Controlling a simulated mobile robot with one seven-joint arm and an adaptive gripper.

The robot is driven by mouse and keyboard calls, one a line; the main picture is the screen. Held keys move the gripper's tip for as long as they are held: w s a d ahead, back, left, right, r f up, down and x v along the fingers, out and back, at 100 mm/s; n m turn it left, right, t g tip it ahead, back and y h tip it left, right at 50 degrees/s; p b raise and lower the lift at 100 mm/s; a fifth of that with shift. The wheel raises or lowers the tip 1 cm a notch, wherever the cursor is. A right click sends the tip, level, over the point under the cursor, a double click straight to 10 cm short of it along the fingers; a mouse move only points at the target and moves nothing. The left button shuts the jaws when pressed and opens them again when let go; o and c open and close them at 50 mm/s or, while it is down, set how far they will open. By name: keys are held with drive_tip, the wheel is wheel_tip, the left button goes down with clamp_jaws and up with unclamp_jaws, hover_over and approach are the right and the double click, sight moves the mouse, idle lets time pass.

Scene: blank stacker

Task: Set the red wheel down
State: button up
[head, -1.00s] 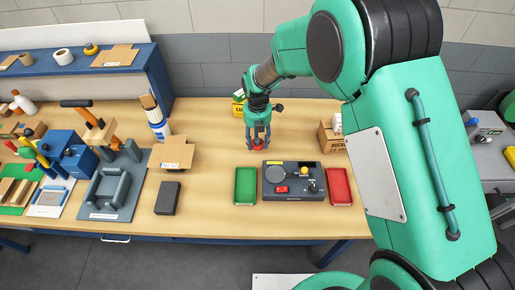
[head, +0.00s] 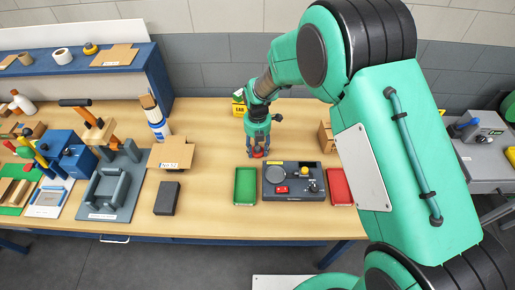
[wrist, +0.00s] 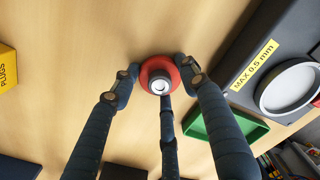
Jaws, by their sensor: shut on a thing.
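The red wheel (wrist: 147,68) is a small red disc with a pale round hub facing the wrist camera. My gripper (wrist: 158,88) has three dark fingers, shut around the wheel's rim. In the head view my gripper (head: 258,150) points down over the wooden table, and the red wheel (head: 258,154) shows low between its fingers, behind the green tray and the grey device. The wheel is at or just above the tabletop; I cannot tell whether it touches.
A green tray (head: 237,187), a dark grey device (head: 295,196) with a round pan and a red tray (head: 341,187) stand in front. Bare table lies left of my gripper.

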sight(258, 148)
drive_tip(key=o, duration=1.2)
wheel_tip(258, 148, up, 12)
drive_tip(key=shift+r+p, duration=0.15)
drive_tip(key=shift+p, duration=0.8)
